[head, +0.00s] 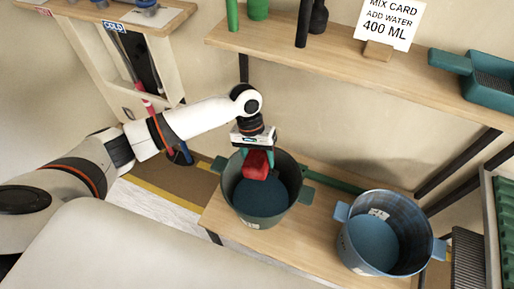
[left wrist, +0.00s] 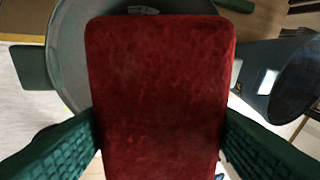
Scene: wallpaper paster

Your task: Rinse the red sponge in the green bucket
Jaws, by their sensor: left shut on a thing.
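The red sponge (head: 257,165) is held by my left gripper (head: 258,157) over the mouth of the green bucket (head: 257,215). In the left wrist view the sponge (left wrist: 160,90) fills the middle, with a dark green finger pressed on each side. The green bucket stands on the wooden bench and holds dark blue liquid. In the left wrist view its grey-looking rim (left wrist: 72,60) shows behind the sponge. I cannot tell whether the sponge's lower end touches the liquid. My right gripper is in neither view.
A blue bucket (head: 383,232) with blue liquid stands to the right on the bench (head: 318,225). A shelf (head: 330,70) above carries a mix card (head: 390,22) and a teal tray (head: 488,82). Green shelving (head: 500,215) stands at the far right.

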